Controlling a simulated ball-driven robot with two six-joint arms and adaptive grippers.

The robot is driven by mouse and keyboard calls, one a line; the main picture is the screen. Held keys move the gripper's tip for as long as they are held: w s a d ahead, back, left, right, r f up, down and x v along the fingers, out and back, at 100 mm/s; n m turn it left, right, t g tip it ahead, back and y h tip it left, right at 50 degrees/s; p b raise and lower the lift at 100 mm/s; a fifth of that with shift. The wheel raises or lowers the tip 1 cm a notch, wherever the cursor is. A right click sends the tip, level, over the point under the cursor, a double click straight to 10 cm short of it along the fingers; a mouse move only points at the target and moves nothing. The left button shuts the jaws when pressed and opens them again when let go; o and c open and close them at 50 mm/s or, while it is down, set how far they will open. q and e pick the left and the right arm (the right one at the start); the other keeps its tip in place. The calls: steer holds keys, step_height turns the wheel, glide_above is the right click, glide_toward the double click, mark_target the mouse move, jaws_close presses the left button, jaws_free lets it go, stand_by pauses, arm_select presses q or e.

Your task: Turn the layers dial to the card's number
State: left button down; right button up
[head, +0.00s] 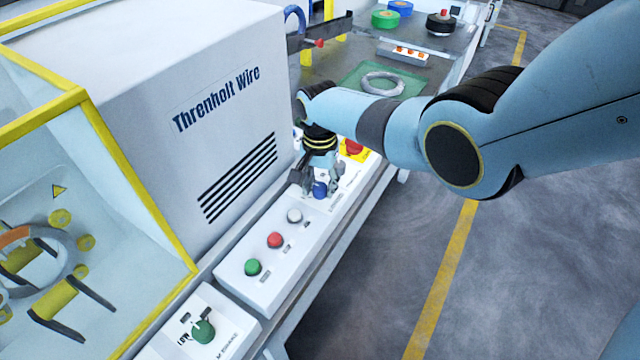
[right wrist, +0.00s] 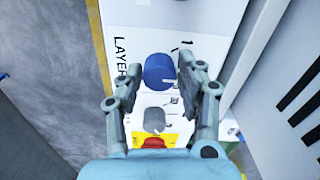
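The blue layers dial (right wrist: 158,72) stands on the white panel, with the word "LAYER" partly readable beside it in the right wrist view. It also shows under my gripper in the head view (head: 320,189). My right gripper (right wrist: 160,70) points down over the panel. Its two fingers are apart, one on each side of the dial, with small gaps visible; contact is not clear. The numbers around the dial are mostly hidden by the dial and fingers. I cannot make out a card with a number. My left gripper is not in view.
A grey knob (right wrist: 154,120) and a red button on yellow (head: 353,147) sit close by. White (head: 294,215), red (head: 275,240) and green (head: 253,267) buttons line the panel. The "Threnholt Wire" housing (head: 235,130) rises beside it. A grey coil (head: 383,83) lies on a green mat.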

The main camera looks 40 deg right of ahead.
mark_target(320, 186)
steer(key=shift+o, duration=1.3)
step_height(320, 186, up, 12)
